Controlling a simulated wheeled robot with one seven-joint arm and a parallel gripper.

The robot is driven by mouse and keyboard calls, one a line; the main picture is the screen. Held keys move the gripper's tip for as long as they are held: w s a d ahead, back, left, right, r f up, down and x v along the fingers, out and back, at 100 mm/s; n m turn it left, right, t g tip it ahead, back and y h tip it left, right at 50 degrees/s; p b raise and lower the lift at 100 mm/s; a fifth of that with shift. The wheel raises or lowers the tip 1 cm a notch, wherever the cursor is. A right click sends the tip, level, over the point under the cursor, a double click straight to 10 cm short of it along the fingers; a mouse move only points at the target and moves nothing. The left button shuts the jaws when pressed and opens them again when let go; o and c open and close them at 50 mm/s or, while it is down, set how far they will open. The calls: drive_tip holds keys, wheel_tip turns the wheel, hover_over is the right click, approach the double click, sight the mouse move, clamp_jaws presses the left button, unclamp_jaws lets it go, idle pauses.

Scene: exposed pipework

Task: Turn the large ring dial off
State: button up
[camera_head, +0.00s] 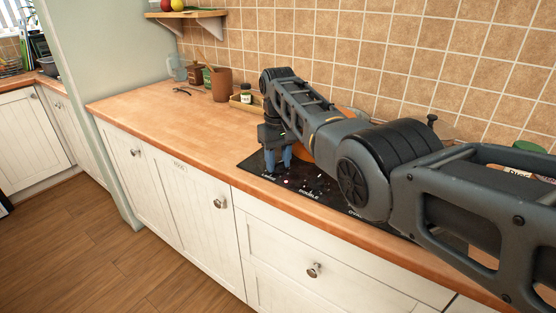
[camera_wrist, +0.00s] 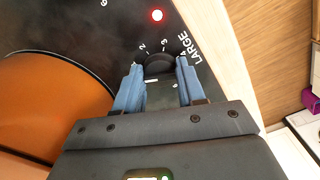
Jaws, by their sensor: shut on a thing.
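The large ring dial (camera_wrist: 157,63) is a black round knob on the black cooktop, beside the word LARGE and the marks 2, 3 and 4. A red light (camera_wrist: 157,15) glows near it in the wrist view. My gripper (camera_wrist: 158,72) has its two blue fingers on either side of the dial, shut on it. In the head view my gripper (camera_head: 277,160) points down at the left end of the cooktop (camera_head: 251,162), and its fingers hide the dial there.
An orange pot (camera_wrist: 50,105) stands on the cooktop close to my fingers. The wooden counter (camera_head: 160,112) is clear to the left. A brown cup (camera_head: 221,85) and jars stand along the tiled wall. White cabinets are below the front edge.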

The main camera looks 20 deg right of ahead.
sight(278, 162)
drive_tip(key=n, duration=0.5)
drive_tip(key=shift+w, duration=0.1)
idle(0.5)
drive_tip(key=o, duration=1.1)
drive_tip(key=shift+c, duration=0.2)
drive_tip(key=shift+r, duration=3.9)
